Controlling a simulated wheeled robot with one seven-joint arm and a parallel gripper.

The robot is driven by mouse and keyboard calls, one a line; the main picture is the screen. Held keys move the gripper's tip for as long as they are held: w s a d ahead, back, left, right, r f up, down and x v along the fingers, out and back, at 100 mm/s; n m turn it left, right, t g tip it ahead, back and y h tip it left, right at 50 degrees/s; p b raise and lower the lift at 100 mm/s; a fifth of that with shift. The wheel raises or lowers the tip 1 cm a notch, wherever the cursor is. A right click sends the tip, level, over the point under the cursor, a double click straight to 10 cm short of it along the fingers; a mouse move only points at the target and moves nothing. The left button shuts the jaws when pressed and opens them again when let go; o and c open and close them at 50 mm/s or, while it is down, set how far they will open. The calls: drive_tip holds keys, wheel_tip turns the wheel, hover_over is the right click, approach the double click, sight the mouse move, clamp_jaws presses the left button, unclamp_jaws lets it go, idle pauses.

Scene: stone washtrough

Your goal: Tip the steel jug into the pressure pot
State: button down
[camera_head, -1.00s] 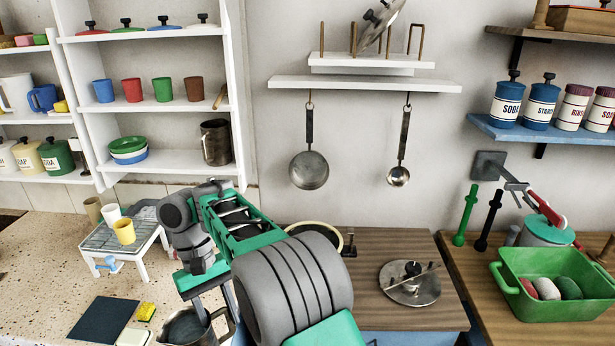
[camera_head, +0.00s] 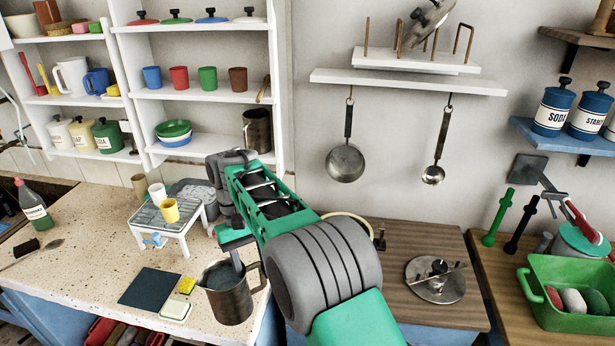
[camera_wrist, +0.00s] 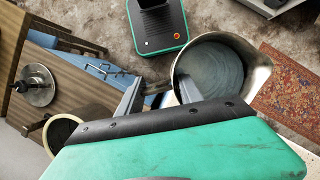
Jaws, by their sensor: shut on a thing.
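The steel jug (camera_head: 232,304) is in my gripper (camera_head: 238,262), above the speckled counter's front right part. It looks upright, with grey-blue contents inside. The wrist view shows its round open mouth (camera_wrist: 243,62) and the fingers of my gripper (camera_wrist: 160,88) shut at its handle side. The pressure pot is mostly hidden behind my arm in the head view; only its cream rim (camera_head: 368,222) shows on the wooden top, to the right of the jug. In the wrist view the open pot (camera_wrist: 57,121) lies at lower left, apart from the jug.
A steel lid (camera_head: 435,279) with a black knob lies on the wooden top (camera_head: 405,313). A white rack (camera_head: 186,226) with cups stands left of my arm. A dark mat (camera_head: 150,288) and yellow sponge (camera_head: 187,285) lie left of the jug. A green basin (camera_head: 575,318) stands far right.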

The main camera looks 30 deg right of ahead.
drive_tip(key=shift+w+d+r, duration=0.1)
drive_tip(key=shift+d, duration=0.2)
